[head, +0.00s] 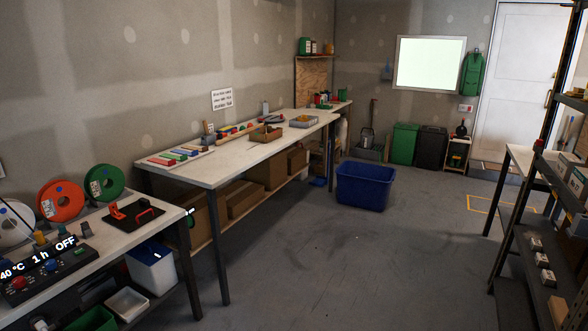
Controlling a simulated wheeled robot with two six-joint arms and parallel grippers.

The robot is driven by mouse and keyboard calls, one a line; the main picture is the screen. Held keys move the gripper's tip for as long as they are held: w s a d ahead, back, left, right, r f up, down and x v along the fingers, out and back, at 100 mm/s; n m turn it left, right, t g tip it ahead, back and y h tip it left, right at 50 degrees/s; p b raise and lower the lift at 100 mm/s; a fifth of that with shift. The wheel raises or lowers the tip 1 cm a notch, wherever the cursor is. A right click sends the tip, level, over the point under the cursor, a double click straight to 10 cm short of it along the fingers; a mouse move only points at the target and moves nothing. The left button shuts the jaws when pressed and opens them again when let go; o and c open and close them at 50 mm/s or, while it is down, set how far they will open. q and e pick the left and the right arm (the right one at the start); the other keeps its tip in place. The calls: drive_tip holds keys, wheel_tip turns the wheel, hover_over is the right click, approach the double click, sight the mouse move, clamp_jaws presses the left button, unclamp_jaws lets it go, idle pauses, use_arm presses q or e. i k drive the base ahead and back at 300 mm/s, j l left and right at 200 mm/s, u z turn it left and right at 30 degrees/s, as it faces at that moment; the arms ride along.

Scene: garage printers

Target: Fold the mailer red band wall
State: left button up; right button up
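A small open brown cardboard box (266,134), which may be the mailer, sits on the long white-topped workbench (222,170) along the left wall. It is far off and small. I cannot make out a red band on it or tell how its walls stand. Neither of my grippers shows in the head view.
A nearer table (95,255) holds orange (60,201) and green (104,182) spools and a dark control box (45,272). A blue bin (363,186) stands on the floor beyond. Metal shelving (538,262) stands at right. The floor between is clear.

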sight(271, 137)
drive_tip(key=i+l+z, duration=0.1)
drive_tip(key=i+z, duration=0.2)
drive_tip(key=i, duration=0.35)
drive_tip(key=i+z, duration=0.3)
drive_tip(key=i, duration=0.35)
drive_tip(key=i+j+z, duration=0.25)
drive_tip(key=i, duration=0.35)
drive_tip(key=i+l+u, duration=0.15)
drive_tip(key=i+u, duration=0.3)
drive_tip(key=i, duration=0.2)
drive_tip(key=i+l+u, duration=0.4)
drive_tip(key=i, duration=0.15)
drive_tip(key=i+l+u, duration=0.45)
drive_tip(key=i+l, duration=0.1)
